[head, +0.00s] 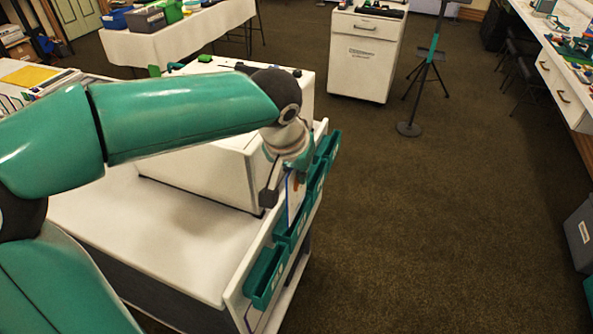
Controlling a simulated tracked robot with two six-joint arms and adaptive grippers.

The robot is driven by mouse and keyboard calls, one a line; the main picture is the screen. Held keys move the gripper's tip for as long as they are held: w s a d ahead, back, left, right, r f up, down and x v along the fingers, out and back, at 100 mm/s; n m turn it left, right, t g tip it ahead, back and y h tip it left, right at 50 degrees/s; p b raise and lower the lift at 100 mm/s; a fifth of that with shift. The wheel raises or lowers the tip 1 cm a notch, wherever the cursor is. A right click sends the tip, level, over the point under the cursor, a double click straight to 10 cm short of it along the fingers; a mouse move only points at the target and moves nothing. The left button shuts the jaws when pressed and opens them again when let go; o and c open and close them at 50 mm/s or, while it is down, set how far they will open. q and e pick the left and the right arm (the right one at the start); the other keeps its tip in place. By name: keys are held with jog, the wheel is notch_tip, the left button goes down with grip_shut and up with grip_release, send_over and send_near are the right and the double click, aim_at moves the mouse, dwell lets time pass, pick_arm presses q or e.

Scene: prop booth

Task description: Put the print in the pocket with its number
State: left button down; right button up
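My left arm reaches across a white cart, and my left gripper (284,180) points down at the cart's right side. A pale upright sheet, seemingly the print (296,200), shows just below and beside the gripper, with a blue edge and an orange patch. Its lower end meets the row of teal pockets; I cannot tell whether it is inside one. The nearest pocket (266,277) is clear of the gripper, and another pocket (291,234) lies beneath the sheet. More pockets (328,147) run behind. Any numbers are too small to read. My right gripper is not in view.
A white box-shaped unit (200,172) stands on the cart top (150,245) under my arm. A white drawer cabinet (364,58) and a tripod stand (409,127) are beyond. The carpet (440,220) right of the cart is clear, with grey bins at the right edge.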

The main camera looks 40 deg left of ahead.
aim_at(289, 173)
pick_arm(q)
jog(key=shift+f+b, duration=0.3)
jog(key=shift+f, duration=0.05)
jog(key=shift+f+b, duration=2.75)
jog(key=shift+f, duration=0.3)
jog(key=shift+f, duration=0.1)
jog(key=c, duration=1.2)
grip_release()
jog(key=shift+c, duration=0.2)
jog(key=v, duration=1.1)
jog(key=shift+s, duration=0.1)
jog(key=shift+s+r, duration=0.15)
jog(key=shift+r, duration=0.3)
